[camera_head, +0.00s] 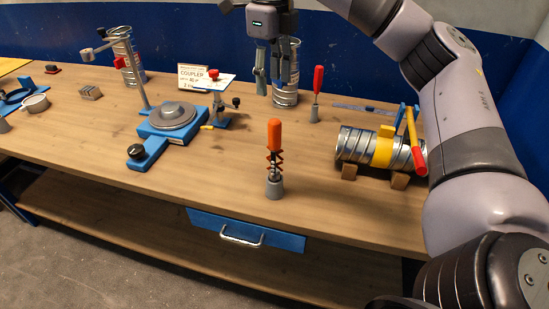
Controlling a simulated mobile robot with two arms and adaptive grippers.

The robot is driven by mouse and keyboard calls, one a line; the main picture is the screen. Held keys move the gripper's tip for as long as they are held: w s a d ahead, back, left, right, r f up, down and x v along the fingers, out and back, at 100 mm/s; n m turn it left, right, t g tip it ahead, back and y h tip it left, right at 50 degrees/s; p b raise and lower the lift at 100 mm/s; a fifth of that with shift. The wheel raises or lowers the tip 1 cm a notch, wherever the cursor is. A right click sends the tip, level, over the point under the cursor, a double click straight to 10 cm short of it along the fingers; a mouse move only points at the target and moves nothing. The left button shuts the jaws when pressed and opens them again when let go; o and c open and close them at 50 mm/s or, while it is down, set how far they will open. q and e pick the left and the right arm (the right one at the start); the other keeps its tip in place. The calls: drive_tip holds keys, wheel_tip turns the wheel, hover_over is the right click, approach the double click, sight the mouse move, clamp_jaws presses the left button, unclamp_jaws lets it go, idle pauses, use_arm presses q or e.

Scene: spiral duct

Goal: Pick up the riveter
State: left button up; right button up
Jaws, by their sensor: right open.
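My left gripper is out of view.
A red-handled tool (318,82) stands right of my gripper. A spiral duct (355,146) lies on wooden blocks at right, near my right arm. A blue turntable fixture (160,137) stands left. The wooden table (215,170) is clear around the riveter's holder.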

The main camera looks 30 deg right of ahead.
sight(275, 134)
wheel_tip(275, 134, down, 10)
drive_tip(key=shift+r, duration=0.1)
drive_tip(key=f+p, duration=0.1)
drive_tip(key=f, duration=0.2)
drive_tip(key=f+p, duration=0.1)
drive_tip(key=f, duration=0.1)
drive_tip(key=shift+s+d+p, duration=0.2)
drive_tip(key=shift+d+p, duration=0.15)
drive_tip(key=shift+d, duration=0.05)
drive_tip(key=shift+f, duration=0.25)
drive_tip(key=shift+w, duration=0.1)
drive_tip(key=shift+a, duration=0.1)
drive_tip(key=shift+c, duration=0.5)
drive_tip(key=shift+r, duration=0.1)
clamp_jaws()
